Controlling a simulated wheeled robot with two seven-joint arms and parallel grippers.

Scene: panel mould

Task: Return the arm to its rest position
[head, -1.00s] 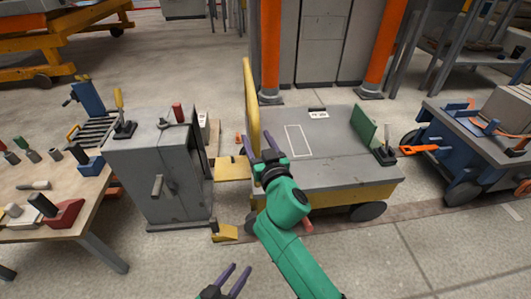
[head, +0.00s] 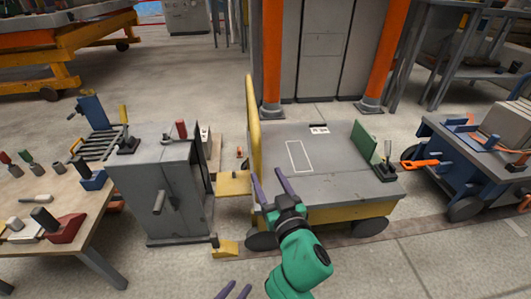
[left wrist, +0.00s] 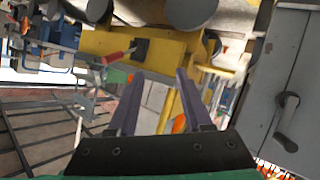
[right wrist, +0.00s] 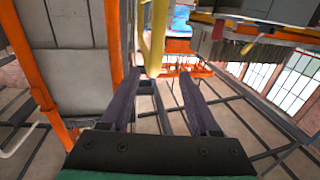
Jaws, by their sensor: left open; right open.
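My right gripper (head: 267,175) is open and empty, in front of the grey-topped yellow cart (head: 340,185). Its green arm comes up from the bottom of the head view. In the right wrist view its two purple fingers (right wrist: 157,75) stand apart with nothing between them, and a yellow bar shows beyond. My left gripper (head: 235,292) is at the bottom edge of the head view, where only its purple fingertips show. In the left wrist view its fingers (left wrist: 158,75) are apart and empty, with yellow structure beyond. The left arm itself is hidden in the head view.
A grey cabinet (head: 160,190) stands left of the cart. A wooden table (head: 50,190) with hand tools is at the far left. A blue cart (head: 465,165) stands at the right. The floor (head: 420,260) at the lower right is clear.

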